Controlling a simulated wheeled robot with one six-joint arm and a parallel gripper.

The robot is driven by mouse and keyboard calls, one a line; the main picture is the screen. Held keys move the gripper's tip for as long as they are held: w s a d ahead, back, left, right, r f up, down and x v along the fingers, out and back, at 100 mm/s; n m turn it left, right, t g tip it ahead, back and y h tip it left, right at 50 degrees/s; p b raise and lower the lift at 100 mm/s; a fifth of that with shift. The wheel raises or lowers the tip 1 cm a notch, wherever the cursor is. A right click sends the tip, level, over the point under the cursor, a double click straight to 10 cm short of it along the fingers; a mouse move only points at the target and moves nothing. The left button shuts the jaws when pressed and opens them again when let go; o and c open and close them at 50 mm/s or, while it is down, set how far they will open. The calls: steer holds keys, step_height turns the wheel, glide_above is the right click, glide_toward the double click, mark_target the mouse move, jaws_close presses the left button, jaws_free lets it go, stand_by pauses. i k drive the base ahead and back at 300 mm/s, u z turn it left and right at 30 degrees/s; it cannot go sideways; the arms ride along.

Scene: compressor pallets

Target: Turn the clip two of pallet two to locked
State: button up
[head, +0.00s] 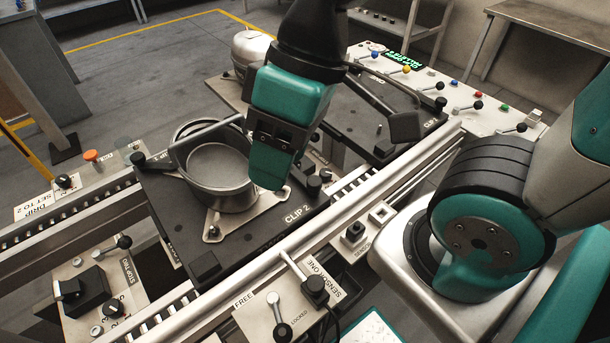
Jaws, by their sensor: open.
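The nearer black pallet (258,240) sits on the rail conveyor and carries an open metal pot (220,200) on a bright plate. A CLIP 2 label (297,215) is printed near its right edge. A black knob (313,186), perhaps part of that clip, shows just right of my gripper; its setting cannot be told. My gripper (270,180) points down over the pallet, between the pot and the knob, open and empty as far as I see. It hides part of the pallet and pot side. I cannot read which pallet is number two.
A farther black pallet (372,105) lies behind my gripper. A panel (400,62) with coloured buttons and levers lines the back right. In front, a plate marked FREE and LOCKED (262,312) carries a lever beside SENSOR ONE. An orange button (92,156) stands left.

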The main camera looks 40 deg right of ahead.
mark_target(313, 184)
steer(key=k, duration=0.5)
steer(key=u, duration=1.25)
steer(key=k, duration=0.65)
steer(key=z, duration=1.15)
steer(key=i, duration=0.5)
